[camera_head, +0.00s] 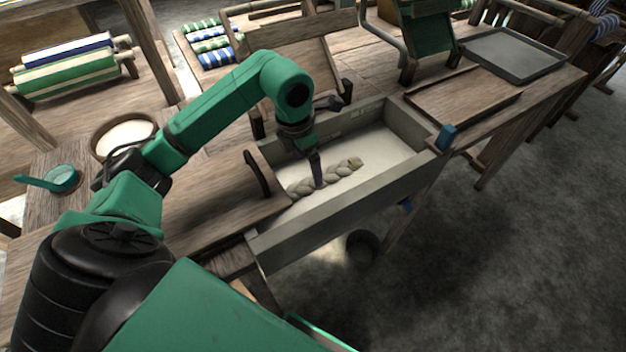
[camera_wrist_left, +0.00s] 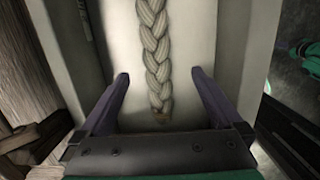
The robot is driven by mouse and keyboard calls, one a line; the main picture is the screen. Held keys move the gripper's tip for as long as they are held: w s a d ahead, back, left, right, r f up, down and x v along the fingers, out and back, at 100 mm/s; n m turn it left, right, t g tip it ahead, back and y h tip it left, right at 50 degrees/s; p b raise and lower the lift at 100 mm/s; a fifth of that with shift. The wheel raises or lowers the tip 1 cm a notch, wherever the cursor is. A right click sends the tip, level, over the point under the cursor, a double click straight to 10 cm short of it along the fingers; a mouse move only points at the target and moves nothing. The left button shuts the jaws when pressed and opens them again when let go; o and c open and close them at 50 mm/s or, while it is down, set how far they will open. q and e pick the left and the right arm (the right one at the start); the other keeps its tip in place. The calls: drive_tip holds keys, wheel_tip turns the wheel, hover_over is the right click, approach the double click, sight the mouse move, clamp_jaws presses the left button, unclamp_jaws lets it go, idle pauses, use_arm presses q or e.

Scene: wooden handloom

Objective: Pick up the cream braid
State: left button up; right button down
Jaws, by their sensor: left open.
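The cream braid (camera_head: 338,174) lies on the pale floor of a grey trough (camera_head: 330,218), running slantwise with a tied end at the right. My left gripper (camera_head: 318,184) points down into the trough and hides part of the braid's middle in the head view. In the left wrist view the braid (camera_wrist_left: 155,50) runs lengthwise from the top edge to a brownish tied end. The left gripper (camera_wrist_left: 160,98) is open, with one finger on each side of the braid and apart from it. My right gripper is not in view.
The trough walls stand close around the left gripper. A wooden lid with a dark handle (camera_head: 256,174) lies left of the trough, and a wooden board (camera_head: 462,104) lies to its right.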

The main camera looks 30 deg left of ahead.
sight(312, 180)
use_arm(q)
drive_tip(key=f, duration=0.3)
drive_tip(key=w+f, duration=0.1)
drive_tip(key=f, duration=0.2)
drive_tip(key=w+f+p, duration=0.1)
drive_tip(key=f, duration=0.2)
drive_tip(key=shift+d+f, duration=0.1)
drive_tip(key=shift+d, duration=0.05)
clamp_jaws()
